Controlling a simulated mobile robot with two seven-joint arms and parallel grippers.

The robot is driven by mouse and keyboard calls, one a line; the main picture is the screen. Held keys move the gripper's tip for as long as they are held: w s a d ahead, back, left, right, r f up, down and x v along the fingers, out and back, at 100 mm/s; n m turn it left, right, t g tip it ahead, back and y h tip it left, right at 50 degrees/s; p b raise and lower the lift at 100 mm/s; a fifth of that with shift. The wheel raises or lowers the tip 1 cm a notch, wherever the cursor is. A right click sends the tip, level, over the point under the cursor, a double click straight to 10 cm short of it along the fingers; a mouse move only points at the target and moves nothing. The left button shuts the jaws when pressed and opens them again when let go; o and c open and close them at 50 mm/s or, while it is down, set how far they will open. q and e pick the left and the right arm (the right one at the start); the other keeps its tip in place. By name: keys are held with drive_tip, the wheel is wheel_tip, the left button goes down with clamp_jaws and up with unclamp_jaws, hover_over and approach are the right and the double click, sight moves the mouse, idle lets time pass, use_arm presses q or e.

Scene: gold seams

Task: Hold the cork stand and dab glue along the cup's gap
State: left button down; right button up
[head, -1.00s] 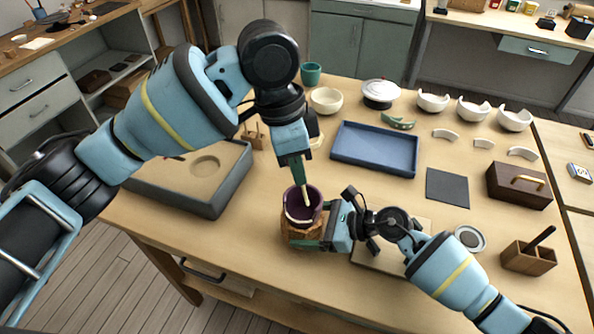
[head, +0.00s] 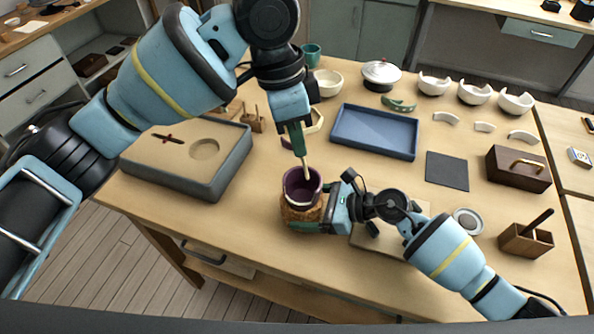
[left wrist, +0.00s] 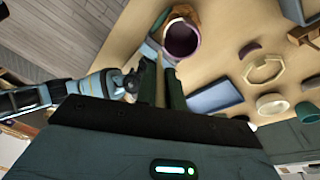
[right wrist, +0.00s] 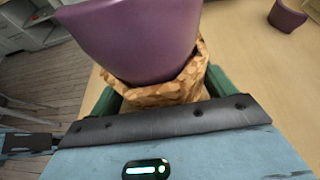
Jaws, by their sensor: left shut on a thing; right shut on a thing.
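The purple cup (head: 302,188) sits in the round cork stand (head: 300,216) near the table's front edge. My right gripper (right wrist: 160,97) is shut on the cork stand, with a green finger on either side of it in the right wrist view. My left gripper (head: 298,145) is above the cup, shut on a thin pale stick (head: 306,168) that points down. The stick's tip is at or just above the cup's far rim; I cannot tell whether it touches. The cup's opening also shows in the left wrist view (left wrist: 182,40). I cannot clearly make out the gap.
A sand-filled tray (head: 165,165) stands left and a blue tray (head: 375,133) behind. A purple piece (right wrist: 288,16) lies beyond the cup. A dark mat (head: 446,170), lidded wooden box (head: 518,172), small wooden caddy (head: 525,241) and round tin (head: 468,221) are to the right.

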drive_tip(key=o, duration=0.9)
drive_tip(key=v, duration=1.2)
drive_tip(key=shift+s, duration=0.1)
